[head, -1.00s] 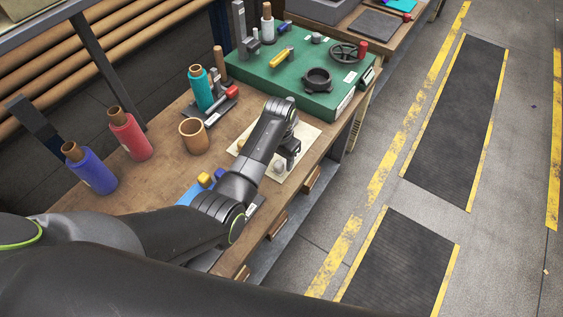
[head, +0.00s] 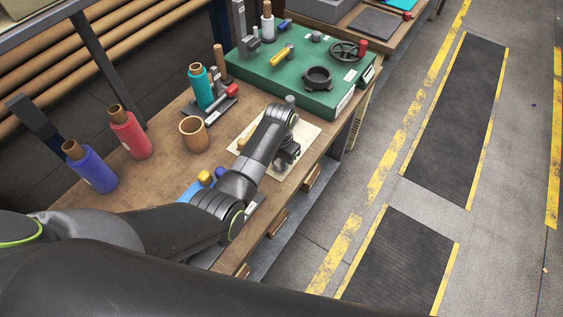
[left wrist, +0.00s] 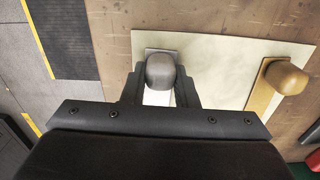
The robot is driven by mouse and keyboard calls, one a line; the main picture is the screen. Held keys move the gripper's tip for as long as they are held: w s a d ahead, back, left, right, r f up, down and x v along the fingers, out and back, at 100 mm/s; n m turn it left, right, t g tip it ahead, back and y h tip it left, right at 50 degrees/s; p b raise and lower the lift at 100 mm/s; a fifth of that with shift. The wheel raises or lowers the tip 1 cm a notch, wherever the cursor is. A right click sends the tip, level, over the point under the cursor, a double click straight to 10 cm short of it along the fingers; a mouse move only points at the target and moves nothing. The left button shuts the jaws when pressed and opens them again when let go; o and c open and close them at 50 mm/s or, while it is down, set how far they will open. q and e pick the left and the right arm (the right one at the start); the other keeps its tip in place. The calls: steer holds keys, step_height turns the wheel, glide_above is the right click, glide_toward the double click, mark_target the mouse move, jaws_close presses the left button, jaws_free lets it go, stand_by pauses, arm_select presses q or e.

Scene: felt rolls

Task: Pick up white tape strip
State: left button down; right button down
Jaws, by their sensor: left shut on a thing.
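In the left wrist view a white strip (left wrist: 157,98) with a rounded grey knob (left wrist: 161,71) lies over a cream sheet (left wrist: 215,55). My left gripper (left wrist: 160,88) is shut on this knobbed strip, one finger on each side. In the head view my left gripper (head: 284,160) is low over the cream sheet (head: 304,137) near the bench's front edge, and it hides the knob and strip. Whether the strip touches the sheet cannot be told. My right gripper is not in view.
A tan knob on a tan strip (left wrist: 261,98) lies on the same sheet. A brown cup (head: 194,135), blue roll (head: 92,170) and red roll (head: 131,136) stand on the bench. A green board (head: 300,88) with tools and a handwheel lies beyond.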

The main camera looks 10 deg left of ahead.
arm_select(q)
step_height(320, 180, up, 10)
steer(key=shift+r+b, duration=0.1)
steer(key=shift+b, duration=0.4)
stand_by(0.5)
